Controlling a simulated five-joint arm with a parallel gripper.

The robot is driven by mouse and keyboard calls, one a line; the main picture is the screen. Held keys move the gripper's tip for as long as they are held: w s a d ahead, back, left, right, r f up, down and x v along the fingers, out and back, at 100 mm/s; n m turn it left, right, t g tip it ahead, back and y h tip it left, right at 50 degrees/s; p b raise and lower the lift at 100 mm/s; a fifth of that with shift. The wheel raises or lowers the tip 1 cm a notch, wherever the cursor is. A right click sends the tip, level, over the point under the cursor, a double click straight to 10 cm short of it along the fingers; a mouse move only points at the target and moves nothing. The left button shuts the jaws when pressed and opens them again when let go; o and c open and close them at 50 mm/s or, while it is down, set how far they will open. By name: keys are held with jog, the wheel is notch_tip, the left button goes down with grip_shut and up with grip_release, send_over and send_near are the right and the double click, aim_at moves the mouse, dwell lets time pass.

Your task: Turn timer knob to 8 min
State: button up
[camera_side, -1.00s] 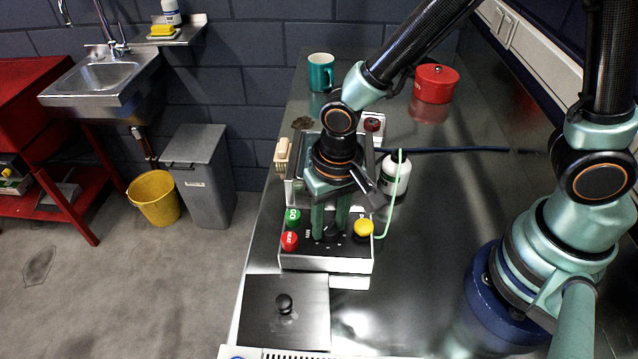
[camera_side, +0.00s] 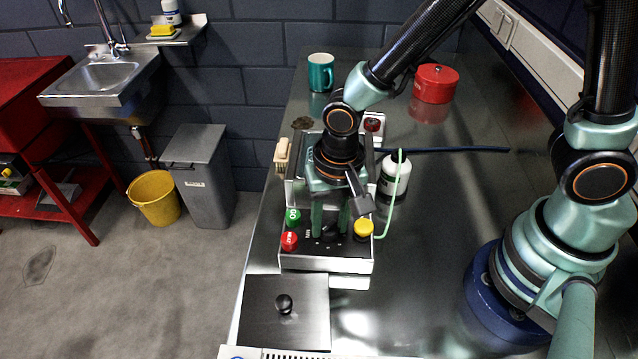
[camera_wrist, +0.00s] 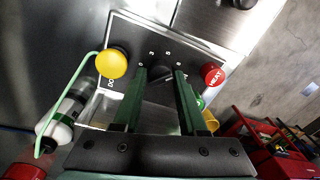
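The timer knob (camera_side: 330,233) is a small black knob on the dark top of a control box (camera_side: 325,264), between the red and yellow buttons. In the wrist view the knob (camera_wrist: 160,73) shows dark between my fingertips, with white scale numbers around it. My gripper (camera_side: 330,231) points down, its two green fingers apart on either side of the knob. The wrist view also shows my gripper (camera_wrist: 160,74) this way. I cannot tell whether the fingers touch the knob. The knob's pointer is hidden or too dark to read.
A yellow button (camera_side: 363,229), a green button (camera_side: 293,216) and a red button (camera_side: 289,240) sit close around the knob. A white bottle (camera_side: 393,174) with a green tube stands at the right. A black lidded plate (camera_side: 285,325) lies in front.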

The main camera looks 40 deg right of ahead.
aim_at(334, 230)
jog(key=o, duration=0.3)
jog(key=shift+s+d+f, duration=0.1)
jog(key=shift+s, duration=0.05)
jog(key=r, duration=1.2)
jog(key=shift+s+d+r, duration=0.1)
jog(key=shift+s+d, duration=0.05)
jog(key=shift+s, duration=0.05)
